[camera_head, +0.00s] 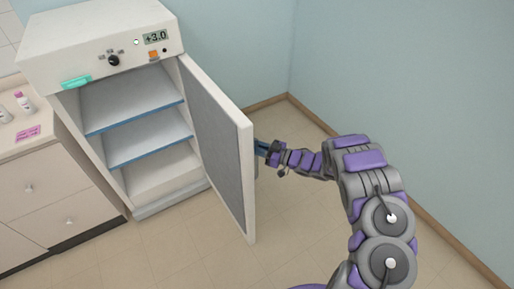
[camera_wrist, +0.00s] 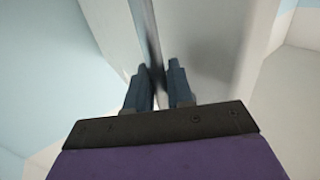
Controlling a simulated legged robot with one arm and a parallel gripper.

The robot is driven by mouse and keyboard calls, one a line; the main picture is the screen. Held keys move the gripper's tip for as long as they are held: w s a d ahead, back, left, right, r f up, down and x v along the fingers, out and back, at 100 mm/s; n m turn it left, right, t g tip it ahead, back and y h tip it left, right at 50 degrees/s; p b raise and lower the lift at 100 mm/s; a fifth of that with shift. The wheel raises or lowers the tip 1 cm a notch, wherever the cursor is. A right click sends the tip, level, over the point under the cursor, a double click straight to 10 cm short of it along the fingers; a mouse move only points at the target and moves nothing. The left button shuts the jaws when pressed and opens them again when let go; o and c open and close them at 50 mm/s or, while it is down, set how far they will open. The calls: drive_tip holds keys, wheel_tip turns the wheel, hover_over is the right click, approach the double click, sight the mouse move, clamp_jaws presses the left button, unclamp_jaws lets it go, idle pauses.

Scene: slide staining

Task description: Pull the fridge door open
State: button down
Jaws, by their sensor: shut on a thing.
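The fridge (camera_head: 100,35) stands against the back wall in the head view, with shelves showing inside. Its door (camera_head: 223,150) is swung well open, hinged on the right side, with the grey inner face showing. My gripper (camera_head: 262,148) is at the outer side of the door, near its free edge. In the wrist view, my gripper (camera_wrist: 160,82) has its two fingers on either side of a thin vertical door handle (camera_wrist: 150,35) and is shut on it. The handle is hidden behind the door in the head view.
A beige drawer cabinet (camera_head: 50,190) stands left of the fridge, with small bottles (camera_head: 24,101) and a pink label (camera_head: 26,134) on top. The tiled floor (camera_head: 165,245) in front of the fridge is clear. A blue wall (camera_head: 400,80) runs along the right.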

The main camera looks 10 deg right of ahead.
drive_tip(key=c, duration=1.1)
unclamp_jaws()
drive_tip(key=shift+a, duration=0.1)
drive_tip(key=shift+c, duration=0.2)
drive_tip(key=p+v, duration=0.2)
drive_tip(key=v, duration=1.5)
drive_tip(key=shift+d, duration=0.3)
drive_tip(key=shift+f, duration=0.1)
